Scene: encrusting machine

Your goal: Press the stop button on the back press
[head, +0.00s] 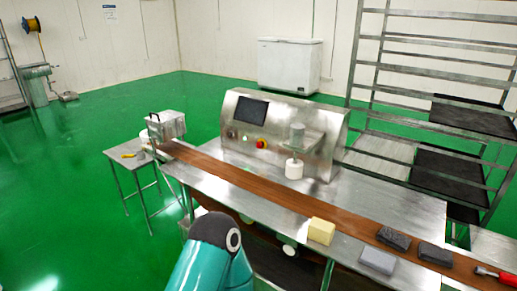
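The back press (318,139) is a steel machine with a sloped front panel, standing at the far side of the steel table. A dark screen (251,109) sits at the upper left of its panel. A red stop button (261,143) on a yellow surround is below the screen. A white cylinder (294,169) hangs under the press's arm, right of the red button. Neither gripper shows; only a teal link of my arm is in view at the bottom, well apart from the panel.
A brown conveyor belt (273,193) runs along the table in front of the press. A yellow block (321,231) and several grey blocks (378,260) lie at the right. A red-handled object (497,275) is at the right edge. A steel rack (430,57) stands behind.

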